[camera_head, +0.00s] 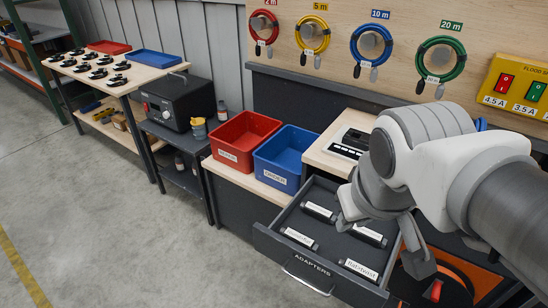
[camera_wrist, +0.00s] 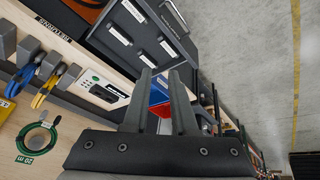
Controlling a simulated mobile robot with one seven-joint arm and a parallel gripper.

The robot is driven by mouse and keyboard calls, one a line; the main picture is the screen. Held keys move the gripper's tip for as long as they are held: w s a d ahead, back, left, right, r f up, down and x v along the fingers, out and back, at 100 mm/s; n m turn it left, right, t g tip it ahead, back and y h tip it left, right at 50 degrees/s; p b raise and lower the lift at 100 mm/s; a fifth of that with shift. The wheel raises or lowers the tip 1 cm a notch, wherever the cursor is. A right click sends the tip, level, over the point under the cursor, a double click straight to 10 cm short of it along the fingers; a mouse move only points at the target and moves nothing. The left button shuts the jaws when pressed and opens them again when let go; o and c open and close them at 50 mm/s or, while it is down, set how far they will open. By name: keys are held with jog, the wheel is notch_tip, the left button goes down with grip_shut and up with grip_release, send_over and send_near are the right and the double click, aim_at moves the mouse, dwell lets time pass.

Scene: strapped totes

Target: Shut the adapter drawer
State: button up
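The adapter drawer (camera_head: 272,237) is dark grey and stands pulled out from the bench, with "ADAPTERS" on its front and a bar handle (camera_head: 307,281) below the lettering. Several dark adapters with white labels lie inside it. The drawer also shows at the top of the wrist view (camera_wrist: 122,52). My gripper (camera_head: 382,234) is over the right part of the drawer in the head view and hides some of it. In the wrist view its two fingers (camera_wrist: 160,72) are apart with nothing between them. Whether it touches the drawer cannot be told.
A red bin (camera_head: 243,139) and a blue bin (camera_head: 284,158) stand left of the drawer. A device with a dark display (camera_head: 350,142) sits on the bench behind it. An orange-and-black item (camera_head: 455,285) is at the lower right. The floor (camera_head: 130,235) in front is clear.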

jog(key=w+f+n, duration=0.1)
jog(key=f+n, duration=0.1)
jog(key=w+a+f+n+g+h+b, duration=0.1)
jog(key=f, duration=0.1)
jog(key=w+a+f+n+g+h+b, duration=0.1)
jog(key=f+n, duration=0.1)
jog(key=shift+w+f+n, duration=0.1)
jog(key=shift+f+n, duration=0.1)
jog(key=shift+n, duration=0.1)
grip_shut()
jog(key=w+a+f+n+t+h+b, duration=0.2)
jog(key=w+a+f+n+b, duration=0.1)
jog(key=a+f+n, duration=0.75)
jog(key=w+a+f+n+t+h+b, duration=0.1)
jog(key=w+a+f+n+t+b, duration=0.2)
jog(key=a+f+n, duration=0.8)
jog(key=b, duration=0.3)
send_near(264, 247)
jog(key=shift+x, duration=3.05)
